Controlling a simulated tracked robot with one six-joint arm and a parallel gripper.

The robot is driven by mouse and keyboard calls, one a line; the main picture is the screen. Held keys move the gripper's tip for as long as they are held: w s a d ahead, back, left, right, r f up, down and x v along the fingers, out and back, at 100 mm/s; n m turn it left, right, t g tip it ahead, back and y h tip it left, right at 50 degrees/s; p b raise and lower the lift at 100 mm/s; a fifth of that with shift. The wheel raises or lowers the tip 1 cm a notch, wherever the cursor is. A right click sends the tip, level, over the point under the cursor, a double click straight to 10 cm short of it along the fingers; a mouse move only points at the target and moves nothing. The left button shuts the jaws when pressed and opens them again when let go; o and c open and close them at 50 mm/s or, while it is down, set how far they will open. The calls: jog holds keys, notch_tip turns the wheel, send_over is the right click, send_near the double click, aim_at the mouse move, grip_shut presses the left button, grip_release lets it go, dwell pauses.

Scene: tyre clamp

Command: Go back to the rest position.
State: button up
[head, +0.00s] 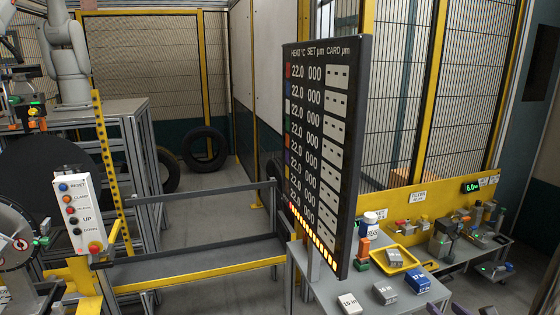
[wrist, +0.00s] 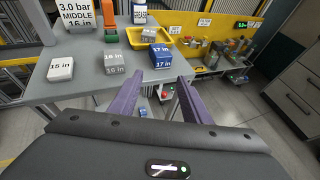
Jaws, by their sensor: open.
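My gripper (wrist: 159,84) shows in the wrist view as two purple fingers held wide apart, with nothing between them. It is in front of the grey table (wrist: 85,92), near its front edge. Its finger ends also seem to show at the bottom right of the head view (head: 460,309). Beyond the fingers on the table are a blue 17 in block (wrist: 157,57), a grey 16 in block (wrist: 117,61) and a white 15 in block (wrist: 61,69). I cannot tell the height of the fingers over the floor.
A yellow tray (head: 377,265) stands behind the blocks. A tall display board (head: 328,160) rises at the table's left. A control panel (head: 80,215) with buttons is at the left. Tyres (head: 205,148) lean at the back wall. Open floor lies right of the table.

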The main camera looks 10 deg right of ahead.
jog(key=s+a+n+g+y, duration=0.3)
jog(key=a+n+g+y, duration=0.1)
jog(key=a+n, duration=0.8)
jog(key=s+a+n+g+y, duration=0.2)
jog(key=a+n+g+y, duration=0.15)
jog(key=a+n, duration=0.85)
jog(key=s+a+r+n+h, duration=0.1)
jog(key=s+a+r+n, duration=0.1)
jog(key=a+r+n, duration=0.4)
jog(key=s+a+r+n+h, duration=0.2)
jog(key=a+r+n, duration=0.3)
jog(key=a+n, duration=0.2)
jog(key=n, duration=0.2)
jog(key=shift+s+a+r+n, duration=0.3)
jog(key=shift+r, duration=0.05)
